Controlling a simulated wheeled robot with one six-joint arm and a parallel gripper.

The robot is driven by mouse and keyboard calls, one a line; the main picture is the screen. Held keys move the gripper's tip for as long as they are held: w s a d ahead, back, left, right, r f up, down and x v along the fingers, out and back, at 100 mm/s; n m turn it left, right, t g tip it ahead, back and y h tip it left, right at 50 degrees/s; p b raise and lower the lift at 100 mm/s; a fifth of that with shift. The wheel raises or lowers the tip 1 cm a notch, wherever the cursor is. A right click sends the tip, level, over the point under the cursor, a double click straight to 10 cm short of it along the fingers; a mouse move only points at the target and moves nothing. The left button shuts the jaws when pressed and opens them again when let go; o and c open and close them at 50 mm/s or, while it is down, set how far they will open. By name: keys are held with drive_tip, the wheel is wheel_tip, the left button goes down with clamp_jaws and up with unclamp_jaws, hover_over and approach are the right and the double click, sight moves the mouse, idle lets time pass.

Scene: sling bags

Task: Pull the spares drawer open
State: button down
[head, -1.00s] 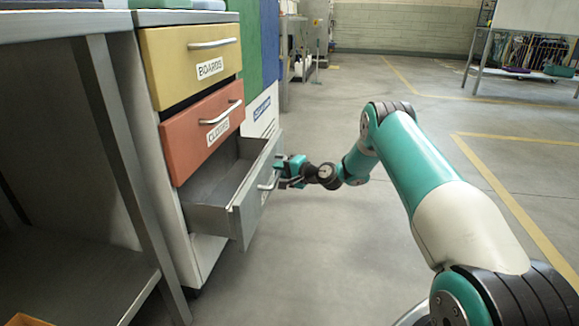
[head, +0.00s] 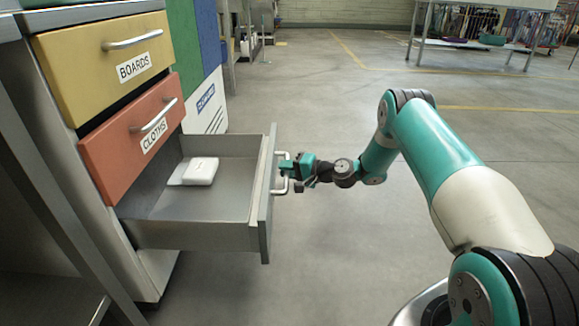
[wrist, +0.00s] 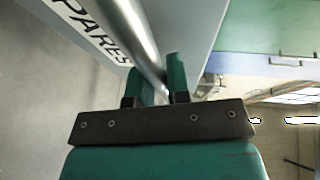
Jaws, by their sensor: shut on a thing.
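The spares drawer (head: 190,234) is the grey bottom drawer of the cabinet, and it stands well out from the body. A white packet (head: 195,170) lies inside it towards the back. My gripper (head: 287,172) is at the drawer's front, shut on the silver bar handle (head: 281,188). In the wrist view the handle (wrist: 137,40) runs between the two teal fingers (wrist: 156,88). Part of the label "SPARES" (wrist: 100,28) shows on the drawer front beside it. The fingertips are partly hidden in the head view.
Above it, the yellow BOARDS drawer (head: 105,55) and the red CLOTHS drawer (head: 135,130) are shut. A metal bench frame (head: 45,190) stands at the left. The floor (head: 330,260) on the right is clear. A table (head: 480,45) stands far back.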

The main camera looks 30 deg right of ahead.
drive_tip(key=shift+s+a, duration=0.1)
drive_tip(key=shift+a, duration=0.1)
drive_tip(key=c, duration=1.2)
unclamp_jaws()
drive_tip(key=shift+o, duration=0.5)
drive_tip(key=shift+d, duration=0.1)
drive_tip(key=shift+d, duration=0.1)
drive_tip(key=p+v, duration=0.5)
drive_tip(key=v, duration=1.2)
drive_tip(key=shift+p, duration=0.4)
drive_tip(key=shift+s, duration=0.15)
